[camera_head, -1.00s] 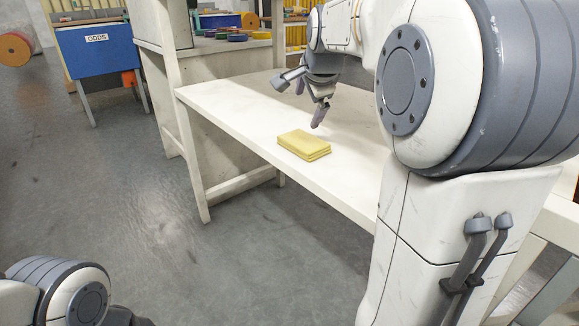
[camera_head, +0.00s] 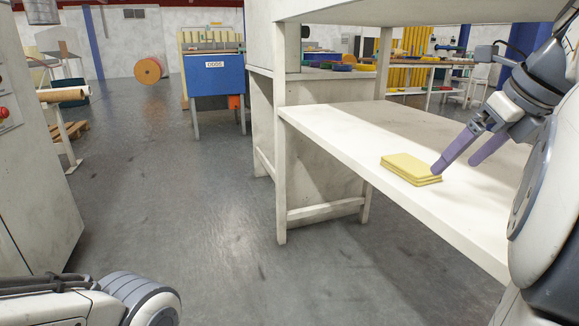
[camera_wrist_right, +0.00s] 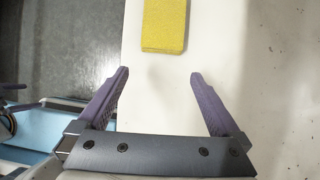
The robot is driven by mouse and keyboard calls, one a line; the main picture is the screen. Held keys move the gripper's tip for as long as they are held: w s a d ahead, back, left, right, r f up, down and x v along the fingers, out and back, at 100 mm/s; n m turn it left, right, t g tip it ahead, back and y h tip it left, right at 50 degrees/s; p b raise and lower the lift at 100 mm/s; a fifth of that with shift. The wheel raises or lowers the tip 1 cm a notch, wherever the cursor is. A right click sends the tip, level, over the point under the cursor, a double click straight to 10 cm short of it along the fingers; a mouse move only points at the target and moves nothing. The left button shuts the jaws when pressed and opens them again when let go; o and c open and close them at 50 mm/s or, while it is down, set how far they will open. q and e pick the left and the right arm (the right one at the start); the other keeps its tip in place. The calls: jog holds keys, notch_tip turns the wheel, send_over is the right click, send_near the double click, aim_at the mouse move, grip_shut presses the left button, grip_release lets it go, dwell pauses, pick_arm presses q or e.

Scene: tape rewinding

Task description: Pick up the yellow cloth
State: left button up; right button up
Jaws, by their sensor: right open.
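The yellow cloth (camera_head: 410,168) lies folded in a flat stack on the white table (camera_head: 330,122), near its front edge. My right gripper (camera_head: 453,161) is just to the right of the cloth in the head view, with its fingers spread and nothing between them. In the right wrist view, the cloth (camera_wrist_right: 165,25) is ahead of the open fingertips (camera_wrist_right: 158,76), with a gap of bare table between. My left arm shows at the lower left of the head view, but its gripper is out of view.
A shelf hangs over the table at the top. A grey cabinet (camera_head: 35,170) is at the left. The floor between is clear.

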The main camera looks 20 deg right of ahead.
jog(key=b, duration=0.2)
send_near(413, 164)
jog(key=x, duration=0.3)
jog(key=shift+w+a+f, duration=0.1)
jog(key=shift+f, duration=0.25)
jog(key=b+x, duration=0.3)
jog(key=x, duration=0.1)
jog(key=shift+w+f+b, duration=0.15)
jog(key=shift+f+b, duration=0.25)
jog(key=shift+r, duration=0.1)
jog(key=c, duration=1.1)
